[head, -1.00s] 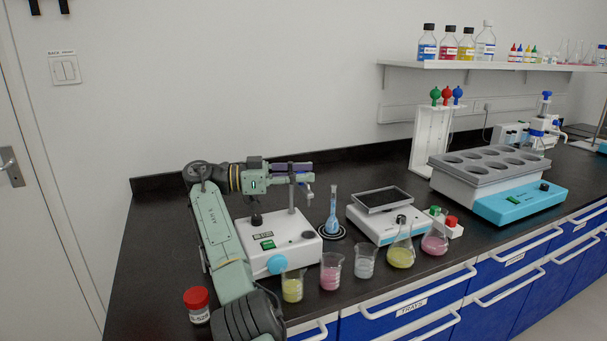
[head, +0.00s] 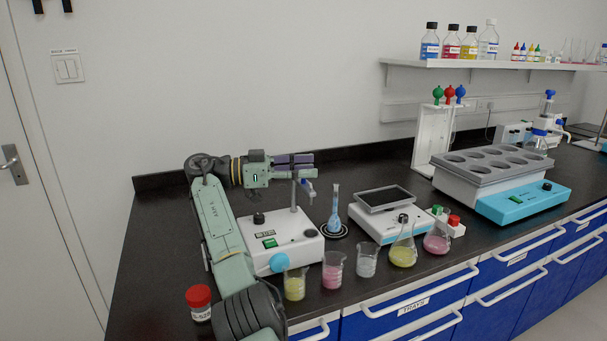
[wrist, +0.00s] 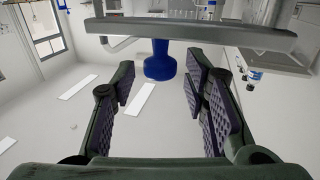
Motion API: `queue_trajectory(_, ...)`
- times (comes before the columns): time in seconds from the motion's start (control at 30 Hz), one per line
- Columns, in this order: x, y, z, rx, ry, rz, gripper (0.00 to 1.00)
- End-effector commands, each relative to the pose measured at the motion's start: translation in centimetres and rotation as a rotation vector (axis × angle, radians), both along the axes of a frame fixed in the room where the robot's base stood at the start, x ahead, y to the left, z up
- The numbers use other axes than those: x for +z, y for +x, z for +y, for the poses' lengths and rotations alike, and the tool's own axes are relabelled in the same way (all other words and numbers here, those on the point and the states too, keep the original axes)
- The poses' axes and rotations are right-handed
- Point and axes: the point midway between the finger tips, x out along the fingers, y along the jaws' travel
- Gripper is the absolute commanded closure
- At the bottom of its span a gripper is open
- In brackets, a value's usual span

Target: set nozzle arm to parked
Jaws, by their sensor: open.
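The nozzle arm (head: 303,177) is a thin bar on the upright post (head: 293,198) of a white bench unit (head: 285,240). A small blue nozzle hangs from its right end (head: 309,189). My gripper (head: 311,159) is beside the post top, just above the bar, pointing right. In the wrist view the grey bar (wrist: 190,33) crosses the top of the picture, and a blue part (wrist: 160,66) shows between the fingertips of my gripper (wrist: 160,77). The fingers are open and apart, with nothing visibly gripped. Whether a pad touches the bar cannot be told.
Several beakers, including a yellow one (head: 295,288), line the front. A red-lidded jar (head: 199,303) stands at front left, near my arm. A balance (head: 385,218) is further right. Air above the bench is clear.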

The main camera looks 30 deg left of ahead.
Motion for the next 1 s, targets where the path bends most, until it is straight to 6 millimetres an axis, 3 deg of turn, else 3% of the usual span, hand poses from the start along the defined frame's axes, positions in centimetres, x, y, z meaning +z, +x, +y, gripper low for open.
queue_trajectory(0.2, 4.8, -0.1, 0.0, 0.001, 0.002, -0.003, 0.59)
queue_trajectory(0.4, 7.6, 0.0, 0.0, 0.000, 0.001, -0.001, 0.59)
queue_trajectory(0.6, 8.6, -0.1, 0.0, 0.000, 0.001, -0.001, 0.59)
queue_trajectory(1.0, 8.7, -0.1, 0.0, 0.000, 0.001, -0.001, 0.59)
